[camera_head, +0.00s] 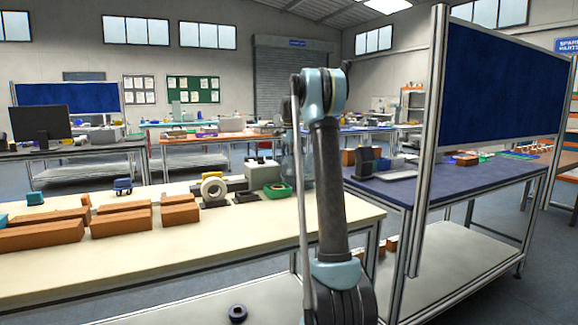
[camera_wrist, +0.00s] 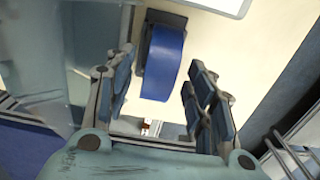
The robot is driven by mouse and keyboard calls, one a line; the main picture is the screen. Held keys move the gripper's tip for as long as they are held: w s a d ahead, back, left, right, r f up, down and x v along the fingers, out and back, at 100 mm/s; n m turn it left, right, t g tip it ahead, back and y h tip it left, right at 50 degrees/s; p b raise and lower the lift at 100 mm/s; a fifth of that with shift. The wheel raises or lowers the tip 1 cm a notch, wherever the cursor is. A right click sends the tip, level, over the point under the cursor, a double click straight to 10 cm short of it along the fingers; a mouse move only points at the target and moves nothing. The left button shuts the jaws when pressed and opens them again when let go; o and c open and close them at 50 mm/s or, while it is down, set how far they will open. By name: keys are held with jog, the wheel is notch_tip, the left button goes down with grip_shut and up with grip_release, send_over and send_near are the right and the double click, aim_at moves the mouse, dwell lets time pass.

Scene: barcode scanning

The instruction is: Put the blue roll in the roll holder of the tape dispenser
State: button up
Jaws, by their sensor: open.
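In the wrist view, the blue roll (camera_wrist: 164,66) shows as a curved blue band with a dark side part along its upper left, over a cream surface. My gripper (camera_wrist: 160,76) is open, with one finger to each side of the roll in the picture. I cannot tell how far the roll lies beyond the fingertips; no contact shows. In the head view, a white roll (camera_head: 213,190) stands at a dark grey body on the cream table, possibly the tape dispenser. My arm hides part of the table there, and I cannot clearly make out the blue roll.
Brown boxes (camera_head: 121,222) line the left of the cream table (camera_head: 150,262). A green bin (camera_head: 277,191) and a grey-green device (camera_head: 262,172) stand near my arm. A blue-topped table (camera_head: 430,187) with a framed blue panel (camera_head: 505,85) is at the right. The table front is clear.

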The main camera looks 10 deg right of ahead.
notch_tip(320, 180, up, 11)
jog(key=shift+r, duration=0.2)
dwell(0.3)
jog(key=shift+c, duration=0.6)
dwell(0.7)
